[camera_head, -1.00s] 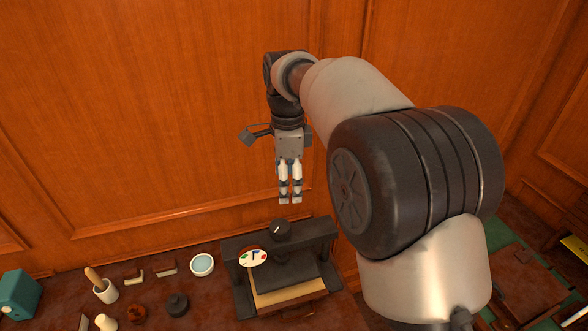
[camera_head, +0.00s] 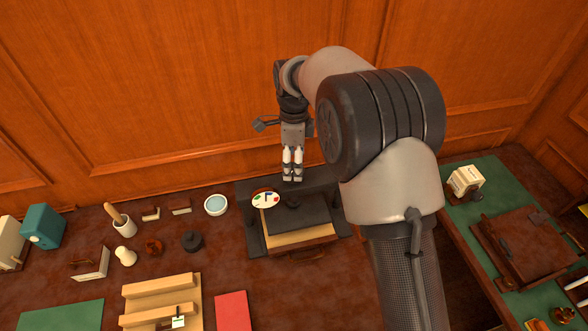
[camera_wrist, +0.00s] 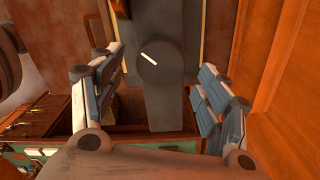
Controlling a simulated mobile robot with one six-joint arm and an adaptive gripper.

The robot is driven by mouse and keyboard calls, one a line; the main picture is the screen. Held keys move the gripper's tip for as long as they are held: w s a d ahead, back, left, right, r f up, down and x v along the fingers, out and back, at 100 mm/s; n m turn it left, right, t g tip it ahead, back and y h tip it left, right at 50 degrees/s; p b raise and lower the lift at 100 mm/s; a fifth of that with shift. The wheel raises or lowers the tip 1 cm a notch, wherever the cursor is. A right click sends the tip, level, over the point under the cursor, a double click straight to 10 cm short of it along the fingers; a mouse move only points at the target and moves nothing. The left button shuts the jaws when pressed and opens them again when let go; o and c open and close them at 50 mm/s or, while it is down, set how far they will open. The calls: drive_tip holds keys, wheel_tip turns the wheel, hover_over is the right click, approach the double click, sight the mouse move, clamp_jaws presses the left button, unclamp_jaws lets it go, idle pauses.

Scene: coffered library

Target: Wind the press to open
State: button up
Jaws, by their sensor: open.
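The press (camera_head: 245,190) is a dark frame with a crossbar, a black platen (camera_head: 305,217) and a pale board beneath it. A white dial (camera_head: 265,200) with coloured marks is on its front left. My gripper (camera_head: 292,178) points down over the crossbar and hides the press's round knob in the head view. In the wrist view the dark knob (camera_wrist: 160,62) shows a white line slanting down to the right. My open fingers stand on either side of it, apart from its sides. Fingertip height relative to the knob is hard to tell.
A wood-panelled wall (camera_head: 180,90) rises close behind the press. A white bowl (camera_head: 216,205), a dark round pot (camera_head: 192,240) and other small items stand to the left. A wooden rack (camera_head: 160,300) and red book (camera_head: 233,312) lie in front. A green-topped desk (camera_head: 480,220) is at right.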

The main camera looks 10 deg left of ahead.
drive_tip(key=shift+f, duration=1.55)
drive_tip(key=c, duration=1.1)
